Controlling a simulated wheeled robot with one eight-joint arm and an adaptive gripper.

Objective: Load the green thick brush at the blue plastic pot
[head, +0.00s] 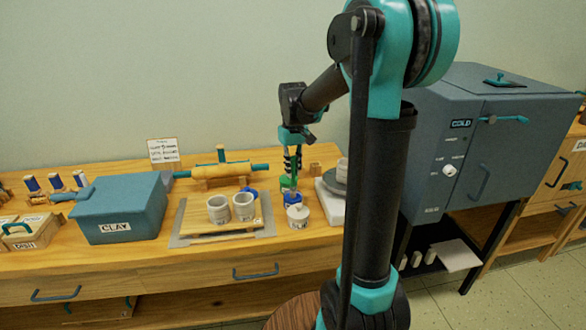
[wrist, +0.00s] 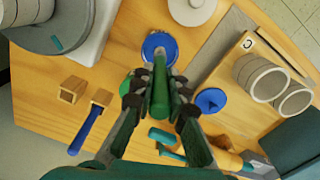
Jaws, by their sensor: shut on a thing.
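My gripper (head: 291,160) points down over the workbench, shut on the green thick brush (head: 287,182). In the wrist view my gripper (wrist: 157,92) has its fingers on both sides of the brush's green handle (wrist: 160,90). The blue plastic pot (head: 292,197) stands upright on the bench under the brush; it also shows in the wrist view (wrist: 149,45) with its mouth towards me. The brush's lower end overlaps the pot's mouth.
A white lidded jar (head: 298,216) stands just in front of the pot. A blue lid (wrist: 210,100) lies nearby. Left is a board (head: 187,223) with two pale cups (head: 243,206). A wheel on a white slab (head: 331,202) stands close right. A blue clay box (head: 120,208) sits farther left.

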